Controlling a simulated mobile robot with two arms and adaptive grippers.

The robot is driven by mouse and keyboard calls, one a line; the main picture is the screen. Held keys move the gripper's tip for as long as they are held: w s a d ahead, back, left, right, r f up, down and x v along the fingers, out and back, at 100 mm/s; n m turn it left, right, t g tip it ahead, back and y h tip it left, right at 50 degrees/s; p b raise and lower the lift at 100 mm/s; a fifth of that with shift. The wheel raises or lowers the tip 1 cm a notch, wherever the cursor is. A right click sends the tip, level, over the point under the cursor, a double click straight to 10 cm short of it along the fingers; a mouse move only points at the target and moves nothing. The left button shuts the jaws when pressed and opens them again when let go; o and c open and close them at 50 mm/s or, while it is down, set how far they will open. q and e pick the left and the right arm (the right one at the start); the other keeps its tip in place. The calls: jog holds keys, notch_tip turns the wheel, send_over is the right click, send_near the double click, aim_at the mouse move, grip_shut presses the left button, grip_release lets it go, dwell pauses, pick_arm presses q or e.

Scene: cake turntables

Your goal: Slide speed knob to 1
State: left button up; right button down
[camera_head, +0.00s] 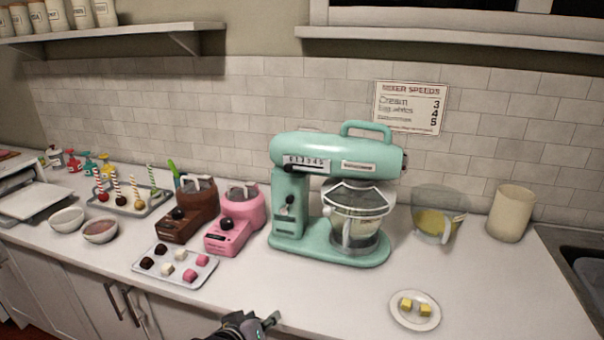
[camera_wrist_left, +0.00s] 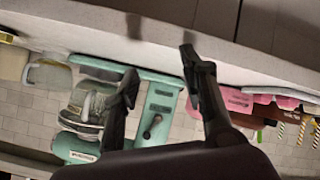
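The teal stand mixer (camera_head: 335,150) stands upright on the counter in the middle of the head view. A white number strip (camera_head: 307,161) is on its head, with a dark knob (camera_head: 289,169) below the strip's left end; its exact setting is too small to read. A second small lever (camera_head: 288,204) is on the column. My left gripper (camera_head: 250,322) is low in front of the counter edge, well apart from the mixer. In the left wrist view, its fingers (camera_wrist_left: 160,60) are spread and empty, with the mixer (camera_wrist_left: 158,92) beyond, upside down. My right gripper is out of view.
Pink (camera_head: 232,225) and brown (camera_head: 188,210) melting machines stand left of the mixer, with a sweets tray (camera_head: 143,265) before them. A butter plate (camera_head: 393,316) and glass bowl (camera_head: 437,215) are at right. A mixer speeds sign (camera_head: 409,107) hangs behind. Counter before the mixer is clear.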

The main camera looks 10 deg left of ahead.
pick_arm(q)
jog(key=w+a+r+n+t, duration=0.1)
jog(key=w+r+n+t, duration=0.4)
jog(key=r, duration=0.8)
jog(key=n+t, duration=0.1)
jog(key=t, duration=0.1)
send_near(287, 170)
jog(key=w+p, duration=0.1)
jog(key=w, duration=0.2)
jog(key=w+p, duration=0.1)
jog(key=w, duration=0.2)
jog(key=w+p, duration=0.1)
jog(key=w, duration=0.3)
jog(key=shift+d+r, duration=0.15)
jog(key=shift+d, duration=0.1)
jog(key=shift+s, duration=0.1)
grip_shut()
